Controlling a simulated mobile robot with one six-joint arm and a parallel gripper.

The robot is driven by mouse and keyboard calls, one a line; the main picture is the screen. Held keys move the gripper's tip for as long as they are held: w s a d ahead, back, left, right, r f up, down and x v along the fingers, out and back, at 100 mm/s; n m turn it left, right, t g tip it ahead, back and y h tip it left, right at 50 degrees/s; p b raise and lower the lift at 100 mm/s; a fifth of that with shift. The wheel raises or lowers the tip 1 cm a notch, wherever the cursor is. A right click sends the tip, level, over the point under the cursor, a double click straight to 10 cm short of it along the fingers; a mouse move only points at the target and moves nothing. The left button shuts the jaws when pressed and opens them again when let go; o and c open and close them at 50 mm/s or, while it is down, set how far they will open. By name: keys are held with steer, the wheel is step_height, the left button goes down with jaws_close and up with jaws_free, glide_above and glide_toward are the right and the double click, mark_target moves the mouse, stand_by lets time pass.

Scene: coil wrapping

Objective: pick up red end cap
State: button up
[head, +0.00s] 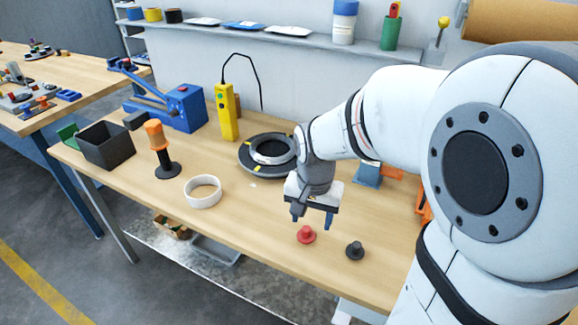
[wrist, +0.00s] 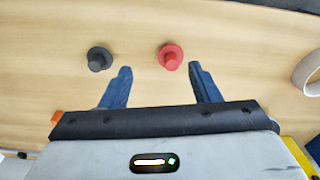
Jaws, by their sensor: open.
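The red end cap (head: 306,235) stands on the wooden table near its front edge, a flanged disc with a knob on top. In the wrist view the red end cap (wrist: 170,57) lies ahead of my fingertips, between their lines and nearer the right finger. My gripper (head: 312,217) is above the table, just behind the red cap in the head view, open and empty. In the wrist view my gripper (wrist: 160,72) shows two blue fingers spread apart. A black end cap (head: 355,250) of similar shape stands to the right of the red one; it also shows in the wrist view (wrist: 99,58).
A white ring (head: 203,191) lies left on the table. A dark round coil (head: 268,152) lies behind my gripper. An orange-handled tool (head: 157,146), a black bin (head: 106,146) and a yellow pendant (head: 226,112) stand further left. The table around the caps is clear.

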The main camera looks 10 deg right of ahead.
mark_target(306, 229)
steer(key=w+f+m, duration=0.1)
steer(key=w+f+m+p, duration=0.1)
steer(key=w, duration=0.1)
steer(key=shift+w+f+g, duration=0.2)
steer(key=shift+w+g, duration=0.1)
steer(key=shift+g, duration=0.1)
steer(key=shift+w+f, duration=0.15)
steer(key=shift+f, duration=0.15)
steer(key=f, duration=0.7)
steer(key=shift+w+d+f+p, duration=0.1)
steer(key=shift+w+f+p, duration=0.1)
steer(key=shift+f+p, duration=0.15)
steer(key=c, duration=0.8)
steer(key=shift+r, duration=0.1)
